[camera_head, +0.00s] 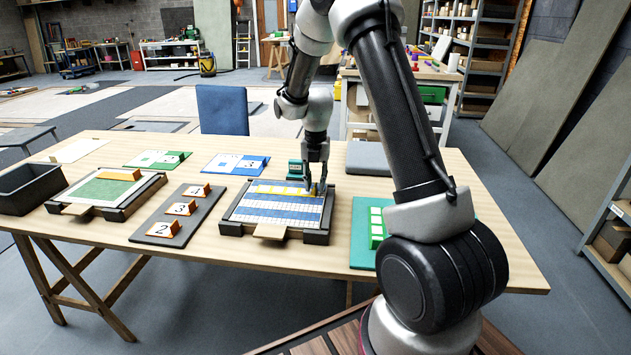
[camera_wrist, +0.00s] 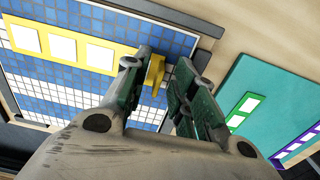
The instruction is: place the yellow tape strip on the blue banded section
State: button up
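The yellow tape strip (camera_head: 283,191) bears white squares and lies along the far part of the blue and white gridded panel (camera_head: 262,216). In the wrist view the strip (camera_wrist: 108,47) lies over a blue banded section (camera_wrist: 88,81) of the panel. A small upright yellow tab (camera_wrist: 154,74) stands at the strip's right end. My gripper (camera_head: 319,189) is low over the panel's far right side. In the wrist view my gripper (camera_wrist: 163,58) has its fingertips apart on either side of the tab, with a gap visible on the right. The fingers hide part of the strip's end.
A teal board (camera_head: 361,232) with green-framed white squares lies right of the panel. A dark board (camera_head: 161,228) with numbered orange blocks lies left. Another framed green panel (camera_head: 107,190) and a dark bin (camera_head: 28,189) are farther left. A small green block (camera_head: 294,170) stands behind the panel.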

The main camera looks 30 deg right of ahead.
jog(key=shift+r, duration=0.1)
notch_tip(320, 180, up, 12)
jog(key=s+r+m+t, duration=0.1)
jog(key=s+r+m, duration=0.7)
jog(key=s, duration=0.1)
jog(key=s+a+r+m+t, duration=0.1)
jog(key=s+r+m+t, duration=0.2)
jog(key=s+m, duration=1.8)
jog(key=shift+s+r, duration=0.15)
jog(key=shift+s, duration=1.1)
jog(key=shift+s, duration=0.1)
